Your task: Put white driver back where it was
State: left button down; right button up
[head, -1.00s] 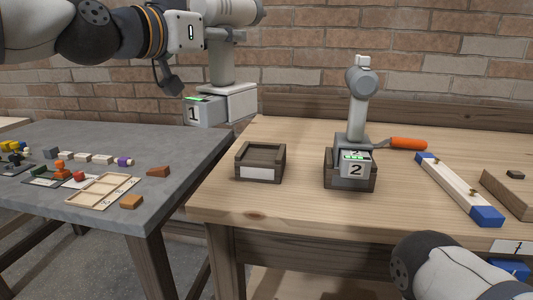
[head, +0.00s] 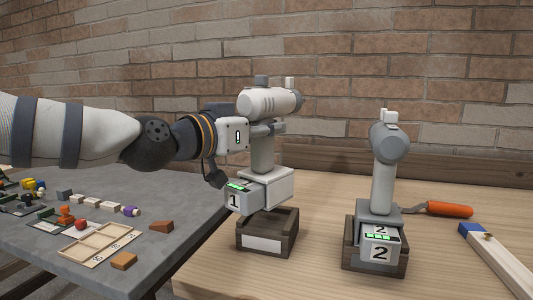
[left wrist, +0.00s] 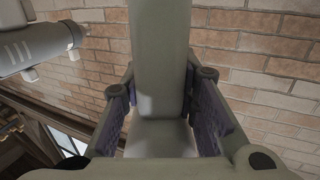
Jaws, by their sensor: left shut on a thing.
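The white driver (head: 262,155), with battery 1 at its base, is upright in my left gripper (head: 270,128), which is shut on its grip. Its base is above the left dark wooden cradle (head: 264,243), which has a blank white label and appears empty. In the left wrist view the driver's grip (left wrist: 160,70) stands between the two fingers (left wrist: 160,100). A grey driver (head: 384,180) with battery 2 stands in the right dark wooden cradle (head: 352,258). My right gripper is out of view.
An orange-handled tool (head: 448,209) lies behind the grey driver. A white-and-blue level (head: 497,258) lies at the right. A grey table (head: 170,195) at the left holds a wooden tray (head: 98,242) and small blocks. A brick wall stands behind.

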aim_at(255, 151)
pick_arm(q)
jog(key=shift+f, duration=1.95)
jog(key=c, duration=1.3)
grip_release()
jog(key=shift+f, duration=0.15)
